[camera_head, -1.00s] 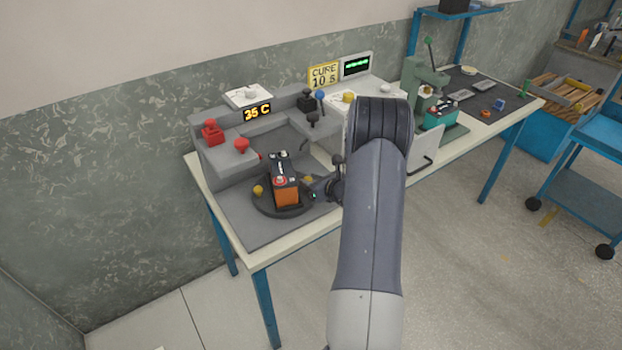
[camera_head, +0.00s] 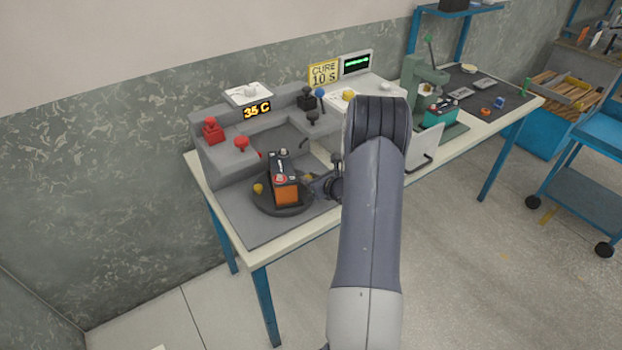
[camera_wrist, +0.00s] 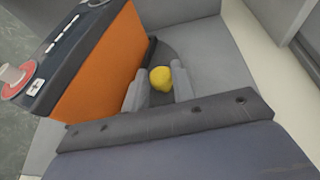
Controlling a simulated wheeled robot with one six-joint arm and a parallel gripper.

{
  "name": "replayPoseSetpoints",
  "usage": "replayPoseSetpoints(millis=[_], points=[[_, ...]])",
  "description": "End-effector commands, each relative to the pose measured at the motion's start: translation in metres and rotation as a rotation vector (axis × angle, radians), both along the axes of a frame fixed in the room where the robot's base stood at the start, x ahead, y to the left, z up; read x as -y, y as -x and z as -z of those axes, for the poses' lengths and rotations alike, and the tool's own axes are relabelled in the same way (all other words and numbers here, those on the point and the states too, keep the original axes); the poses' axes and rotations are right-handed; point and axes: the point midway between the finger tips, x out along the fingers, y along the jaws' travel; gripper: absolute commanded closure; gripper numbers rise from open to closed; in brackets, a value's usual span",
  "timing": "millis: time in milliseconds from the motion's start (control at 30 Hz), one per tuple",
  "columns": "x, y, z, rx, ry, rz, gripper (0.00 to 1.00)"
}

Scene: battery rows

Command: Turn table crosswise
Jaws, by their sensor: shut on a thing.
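The turntable (camera_head: 262,204) is a dark round disc on the grey mat at the near left end of the bench. An orange and dark battery (camera_head: 287,193) stands on it, its long side running from front to back, with a red terminal at the near end. One yellow knob (camera_head: 258,188) shows at the disc's left edge. My gripper (camera_wrist: 159,88) is at the right side of the disc, beside the battery's orange side. In the wrist view its fingers are shut on another yellow knob (camera_wrist: 160,77). My arm hides part of the bench behind it.
A grey station with red levers (camera_head: 241,144) and a "35 C" display (camera_head: 257,110) stands behind the turntable. A box with a "CURE 10 S" sign (camera_head: 323,74) is farther right. A green press (camera_head: 424,75) and a teal battery (camera_head: 440,115) stand beyond my arm.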

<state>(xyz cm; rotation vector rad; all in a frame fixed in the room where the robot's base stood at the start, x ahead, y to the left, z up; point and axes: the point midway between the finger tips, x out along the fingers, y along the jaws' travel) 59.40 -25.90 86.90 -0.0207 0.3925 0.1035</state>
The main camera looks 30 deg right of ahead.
Motion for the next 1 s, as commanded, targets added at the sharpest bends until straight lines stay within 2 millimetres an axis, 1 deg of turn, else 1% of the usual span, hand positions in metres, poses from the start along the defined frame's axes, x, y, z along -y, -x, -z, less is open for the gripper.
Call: replayPoseSetpoints(millis=[167, 633, 800, 1000], points=[[0.002, -0.003, 0.000, 0.004, 0.001, -0.034, 1.00], [0.008, -0.024, 0.001, 0.005, 0.002, -0.285, 1.00], [0.008, -0.027, -0.001, 0.002, 0.001, -0.321, 1.00], [0.008, -0.026, -0.001, 0.001, 0.000, -0.324, 1.00]])
